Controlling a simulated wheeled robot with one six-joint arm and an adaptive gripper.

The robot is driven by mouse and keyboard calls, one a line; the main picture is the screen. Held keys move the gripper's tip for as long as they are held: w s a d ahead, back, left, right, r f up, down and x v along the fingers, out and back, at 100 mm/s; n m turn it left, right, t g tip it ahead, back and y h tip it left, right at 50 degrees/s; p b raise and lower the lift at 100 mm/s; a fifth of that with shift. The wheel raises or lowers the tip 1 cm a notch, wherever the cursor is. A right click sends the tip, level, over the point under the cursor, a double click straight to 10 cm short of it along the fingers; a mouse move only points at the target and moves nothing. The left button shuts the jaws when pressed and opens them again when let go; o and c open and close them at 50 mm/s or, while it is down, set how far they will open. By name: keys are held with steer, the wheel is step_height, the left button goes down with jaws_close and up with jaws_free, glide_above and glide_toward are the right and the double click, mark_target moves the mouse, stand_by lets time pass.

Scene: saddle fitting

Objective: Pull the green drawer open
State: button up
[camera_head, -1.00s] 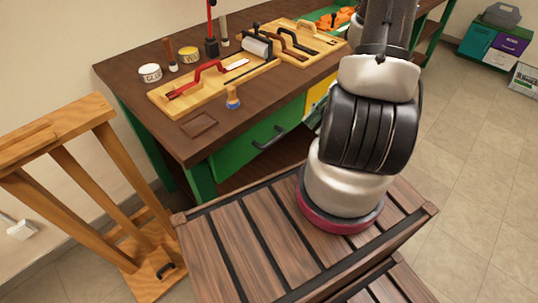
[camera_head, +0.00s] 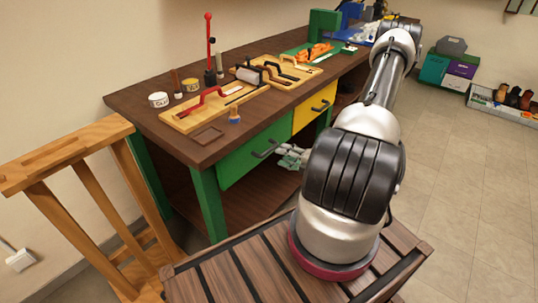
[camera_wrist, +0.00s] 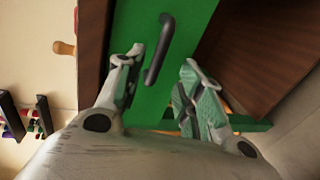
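The green drawer (camera_head: 240,164) is under the left part of the brown workbench, and its front looks flush with the bench. Its dark bar handle (camera_head: 265,150) also shows in the wrist view (camera_wrist: 159,50). My gripper (camera_head: 292,157) is just right of the handle in the head view. In the wrist view my gripper (camera_wrist: 163,70) is open, with one finger on each side of the handle's line. The fingers look apart from the handle, and nothing is between them but the handle's near end. Contact cannot be told.
A yellow drawer (camera_head: 313,107) is to the right of the green one. Tools and boards lie on the workbench top (camera_head: 135,103). A wooden stand (camera_head: 80,150) is at the left. The tiled floor (camera_head: 460,180) at the right is clear.

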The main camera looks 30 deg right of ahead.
mark_target(269, 150)
steer(key=x, duration=0.7)
steer(key=shift+w+a, duration=0.2)
steer(key=shift+w, duration=0.15)
jaws_close()
